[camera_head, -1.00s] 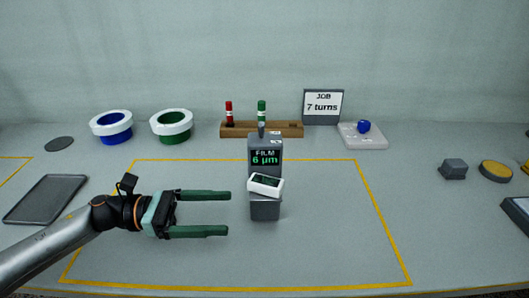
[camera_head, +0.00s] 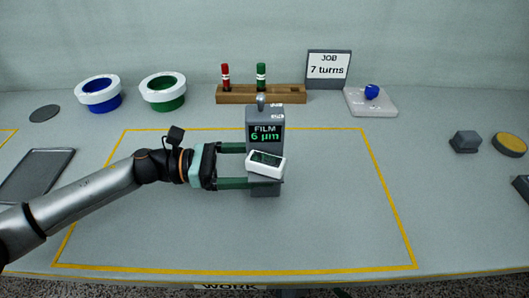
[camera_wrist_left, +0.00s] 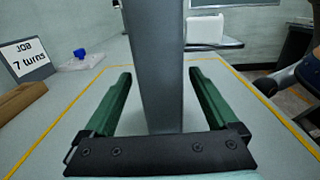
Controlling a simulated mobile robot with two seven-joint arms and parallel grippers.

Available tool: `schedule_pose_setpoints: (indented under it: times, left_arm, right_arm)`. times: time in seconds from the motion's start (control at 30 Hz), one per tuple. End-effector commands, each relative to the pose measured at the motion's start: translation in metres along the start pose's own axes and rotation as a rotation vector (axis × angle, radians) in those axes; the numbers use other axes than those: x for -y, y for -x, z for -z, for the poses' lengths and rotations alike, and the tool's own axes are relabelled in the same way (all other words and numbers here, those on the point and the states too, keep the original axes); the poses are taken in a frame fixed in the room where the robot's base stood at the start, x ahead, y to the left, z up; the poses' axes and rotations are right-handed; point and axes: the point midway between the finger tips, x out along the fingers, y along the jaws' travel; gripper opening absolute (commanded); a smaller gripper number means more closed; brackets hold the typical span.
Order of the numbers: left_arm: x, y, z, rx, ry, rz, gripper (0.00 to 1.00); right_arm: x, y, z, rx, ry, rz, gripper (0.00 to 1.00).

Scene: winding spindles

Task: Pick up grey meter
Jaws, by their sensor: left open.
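The grey meter (camera_head: 264,116) is an upright grey block whose screen reads "FILM 6 µm". A small white box with a dark window (camera_head: 266,162) sits tilted at its front. My left gripper (camera_head: 262,167) is open, with one finger on each side of the meter. In the left wrist view the meter's grey column (camera_wrist_left: 158,65) stands between the fingers, with gaps visible on both sides. My right gripper is not in view.
Behind stand a blue spool (camera_head: 99,95), a green spool (camera_head: 164,93), a wooden rack (camera_head: 240,95) with red and green markers, and a "7 turns" sign (camera_head: 328,68). A dark tray (camera_head: 38,172) lies left. The yellow-outlined area is otherwise clear.

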Motion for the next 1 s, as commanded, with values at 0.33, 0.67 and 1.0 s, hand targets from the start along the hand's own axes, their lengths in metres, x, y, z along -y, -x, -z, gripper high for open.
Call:
schedule_pose_setpoints:
  times: [0.33, 0.67, 1.0]
  left_arm:
    - [0.002, -0.043, 0.007, -0.001, 0.0, 0.001, 0.93]
    - [0.002, -0.044, 0.007, -0.001, 0.0, 0.0, 0.81]
    - [0.002, -0.043, 0.007, -0.001, 0.0, 0.0, 0.43]
  right_arm:
    - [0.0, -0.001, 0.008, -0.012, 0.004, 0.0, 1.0]
    - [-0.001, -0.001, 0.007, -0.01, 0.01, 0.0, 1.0]
    - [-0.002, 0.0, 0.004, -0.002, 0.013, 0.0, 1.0]
